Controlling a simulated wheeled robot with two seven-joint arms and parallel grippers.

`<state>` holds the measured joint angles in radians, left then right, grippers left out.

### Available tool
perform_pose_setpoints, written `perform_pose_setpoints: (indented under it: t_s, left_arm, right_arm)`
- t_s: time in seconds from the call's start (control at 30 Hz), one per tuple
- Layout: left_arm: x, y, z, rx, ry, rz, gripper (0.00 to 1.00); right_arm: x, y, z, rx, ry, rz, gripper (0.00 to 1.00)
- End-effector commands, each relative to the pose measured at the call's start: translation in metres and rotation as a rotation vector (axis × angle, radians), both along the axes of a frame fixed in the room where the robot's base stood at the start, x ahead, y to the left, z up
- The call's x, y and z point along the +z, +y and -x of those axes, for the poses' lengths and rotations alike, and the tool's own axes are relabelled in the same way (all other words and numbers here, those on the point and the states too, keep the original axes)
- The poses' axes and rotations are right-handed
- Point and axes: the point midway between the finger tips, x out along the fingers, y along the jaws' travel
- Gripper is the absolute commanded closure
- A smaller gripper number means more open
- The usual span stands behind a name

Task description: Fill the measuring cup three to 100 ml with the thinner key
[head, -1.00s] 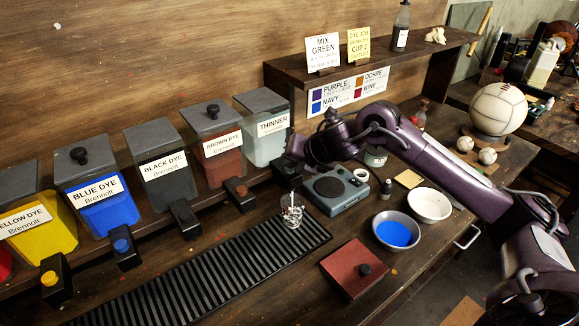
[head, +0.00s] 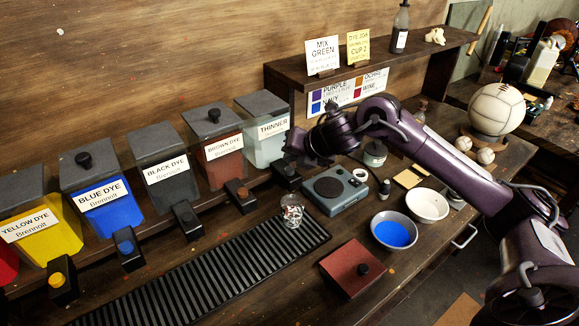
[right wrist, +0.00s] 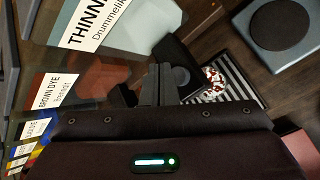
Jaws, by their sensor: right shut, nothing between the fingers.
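The thinner container (head: 268,148), with pale clear liquid, stands at the right end of the dye row. Its black key (head: 287,176) projects below the front; it also shows in the right wrist view (right wrist: 180,74). A small clear measuring cup with red markings (head: 292,212) stands on the black ribbed grate below the key; the right wrist view shows it too (right wrist: 213,84). Its number and liquid level are too small to read. My right gripper (head: 296,158) is shut and empty, just above the thinner key. Its fingers (right wrist: 150,88) appear beside the key. My left gripper is out of view.
The grate (head: 215,275) is otherwise empty. A grey scale (head: 336,190) stands right of the cup. A blue-filled bowl (head: 394,231), a white bowl (head: 428,205) and a red-brown box (head: 351,268) lie farther right. Brown (head: 222,160), black, blue and yellow dye containers line the left.

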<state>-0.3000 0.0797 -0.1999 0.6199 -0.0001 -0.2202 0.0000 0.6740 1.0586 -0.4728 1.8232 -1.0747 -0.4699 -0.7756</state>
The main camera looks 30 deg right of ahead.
Motion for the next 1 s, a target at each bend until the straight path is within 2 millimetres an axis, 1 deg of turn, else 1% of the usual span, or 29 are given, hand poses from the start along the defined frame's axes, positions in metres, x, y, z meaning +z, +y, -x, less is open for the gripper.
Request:
perform_pose_setpoints:
  t_s: [0.03,0.1,0.3,0.4,1.0]
  left_arm:
    - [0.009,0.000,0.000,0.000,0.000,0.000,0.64]
    - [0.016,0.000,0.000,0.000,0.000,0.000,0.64]
    - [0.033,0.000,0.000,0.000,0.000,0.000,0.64]
    - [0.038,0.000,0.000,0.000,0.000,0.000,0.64]
    - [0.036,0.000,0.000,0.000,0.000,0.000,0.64]
  right_arm:
    - [0.010,0.000,0.000,0.000,-0.001,0.000,1.00]
    - [0.018,0.000,0.000,0.001,-0.002,0.000,1.00]
    - [0.038,0.000,0.000,0.001,-0.002,0.000,1.00]
    - [0.044,0.000,0.000,0.001,0.000,0.001,1.00]
    - [0.043,0.000,0.000,0.000,0.000,0.000,1.00]
